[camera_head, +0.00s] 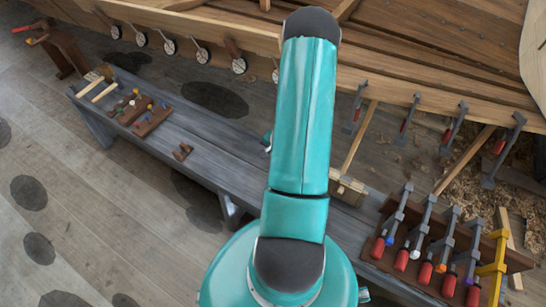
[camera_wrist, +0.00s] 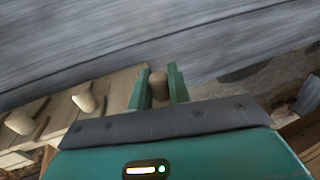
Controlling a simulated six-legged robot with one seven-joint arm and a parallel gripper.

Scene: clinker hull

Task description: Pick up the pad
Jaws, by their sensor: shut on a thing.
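My gripper (camera_wrist: 158,84) shows in the wrist view with its two teal fingers shut on a small, rounded, tan-brown piece, which I take as the pad (camera_wrist: 158,88). Only its end shows between the fingers; its full shape is hidden. The grey plank bench top (camera_wrist: 150,40) lies beyond the fingertips. I cannot tell whether the pad touches the bench. In the head view my teal arm hides most of the gripper and the pad.
A pale wooden holder (camera_wrist: 60,130) with similar rounded pieces is left of the gripper. A clamp rack (camera_head: 385,262) is at right. The hull (camera_head: 400,75) with clamps runs behind.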

